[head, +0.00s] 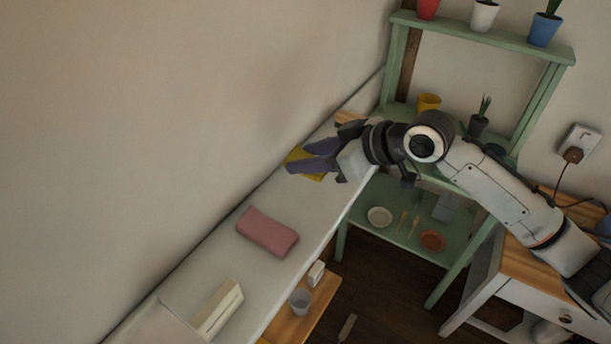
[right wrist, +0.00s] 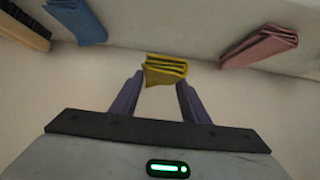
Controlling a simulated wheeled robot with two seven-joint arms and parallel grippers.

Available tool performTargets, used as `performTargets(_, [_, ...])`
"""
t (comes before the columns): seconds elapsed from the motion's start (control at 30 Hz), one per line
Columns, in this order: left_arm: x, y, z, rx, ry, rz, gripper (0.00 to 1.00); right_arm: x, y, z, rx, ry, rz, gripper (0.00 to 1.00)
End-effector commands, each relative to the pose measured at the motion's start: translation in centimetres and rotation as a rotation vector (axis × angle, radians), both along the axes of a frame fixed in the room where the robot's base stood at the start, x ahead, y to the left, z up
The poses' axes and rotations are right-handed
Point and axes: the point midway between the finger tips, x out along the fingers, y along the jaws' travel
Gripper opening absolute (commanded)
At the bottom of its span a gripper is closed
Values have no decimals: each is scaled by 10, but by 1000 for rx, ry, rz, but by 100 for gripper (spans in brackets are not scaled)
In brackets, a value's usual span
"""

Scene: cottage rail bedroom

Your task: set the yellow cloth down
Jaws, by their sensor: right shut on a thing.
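The yellow cloth (right wrist: 165,70) is a small folded bundle between the fingertips of my right gripper (right wrist: 158,92) in the right wrist view. In the head view the yellow cloth (head: 300,158) shows partly behind my right gripper (head: 312,157), over the far part of the long white shelf (head: 203,259). The gripper is shut on the cloth. I cannot tell whether the cloth touches the shelf. My left gripper is not in view.
A folded pink cloth (head: 267,232) lies on the shelf nearer the front. A folded blue cloth (right wrist: 76,21) and a brush-like wooden thing (right wrist: 22,27) show in the right wrist view. A cream box (head: 217,310) stands at the near end. A green rack (head: 484,38) stands to the right.

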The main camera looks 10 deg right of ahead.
Motion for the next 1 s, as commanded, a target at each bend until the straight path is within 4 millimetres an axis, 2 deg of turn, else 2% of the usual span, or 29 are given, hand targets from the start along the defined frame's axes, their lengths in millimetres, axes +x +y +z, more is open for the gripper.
performTargets(0.03, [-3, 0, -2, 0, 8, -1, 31, -1, 0, -8, 0, 2, 0, 20])
performTargets(0.13, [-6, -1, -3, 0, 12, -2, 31, 0, 0, -17, 2, -1, -1, 20])
performTargets(0.27, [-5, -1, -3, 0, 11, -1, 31, 0, 0, -27, 0, -2, 0, 20])
performTargets(0.47, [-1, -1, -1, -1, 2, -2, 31, 0, 1, -54, 1, -1, 0, 20])
performTargets(0.83, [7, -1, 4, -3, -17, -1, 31, 0, 0, -60, 1, -3, 0, 20])
performTargets(0.87, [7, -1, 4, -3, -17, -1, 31, 0, 0, -59, 1, -4, 0, 46])
performTargets(0.93, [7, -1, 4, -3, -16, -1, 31, 0, 0, -59, 1, -4, 0, 58])
performTargets(1.0, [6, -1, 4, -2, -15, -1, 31, 0, 0, -59, 1, -4, 0, 60])
